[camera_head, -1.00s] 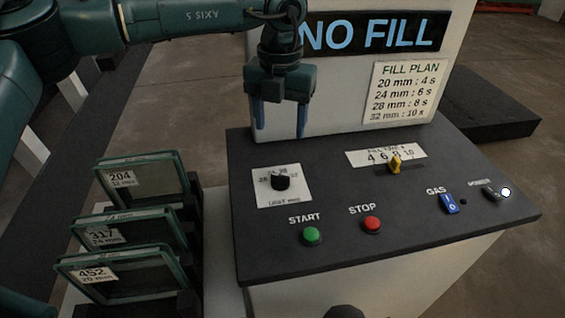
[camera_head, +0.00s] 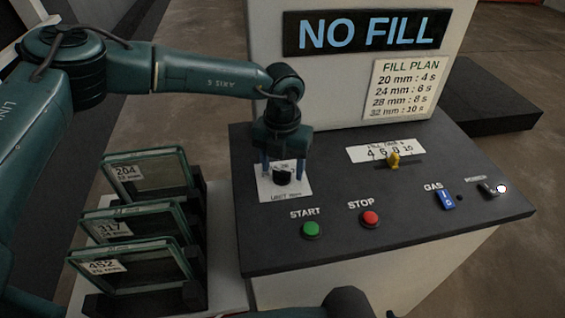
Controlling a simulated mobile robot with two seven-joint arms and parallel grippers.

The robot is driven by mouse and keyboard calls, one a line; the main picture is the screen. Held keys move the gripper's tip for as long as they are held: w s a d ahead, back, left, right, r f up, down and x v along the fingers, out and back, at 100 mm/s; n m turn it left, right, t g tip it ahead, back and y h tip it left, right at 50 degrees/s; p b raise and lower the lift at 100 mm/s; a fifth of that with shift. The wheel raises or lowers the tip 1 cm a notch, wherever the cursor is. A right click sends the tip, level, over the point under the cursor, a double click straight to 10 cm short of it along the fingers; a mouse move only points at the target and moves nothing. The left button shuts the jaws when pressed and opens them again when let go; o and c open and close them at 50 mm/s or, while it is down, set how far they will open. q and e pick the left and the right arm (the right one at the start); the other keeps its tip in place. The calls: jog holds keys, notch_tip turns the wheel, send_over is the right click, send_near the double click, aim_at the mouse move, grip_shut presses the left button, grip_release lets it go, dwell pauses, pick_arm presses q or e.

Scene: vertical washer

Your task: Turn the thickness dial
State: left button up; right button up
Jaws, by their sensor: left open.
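The thickness dial (camera_head: 282,177) is a black round knob on a white plate marked "UNIT mm" at the left of the dark control panel (camera_head: 400,222). My left gripper (camera_head: 283,170) points down right at the dial, its two blue fingers apart, one on each side of the knob's upper part as seen here. I cannot tell whether the fingers touch the knob. The gripper hides part of the plate's scale. My right gripper is not in view.
On the panel are a green START button (camera_head: 311,230), a red STOP button (camera_head: 370,219), a yellow fill time slider (camera_head: 393,160), a blue GAS switch (camera_head: 446,200) and a power switch (camera_head: 488,188). Framed glass units (camera_head: 150,175) stand in a rack at left. A NO FILL sign (camera_head: 368,32) stands behind.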

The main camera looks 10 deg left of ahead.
pick_arm(q)
jog(key=shift+c, duration=0.3)
jog(key=c, duration=0.9)
jog(key=shift+c, duration=0.2)
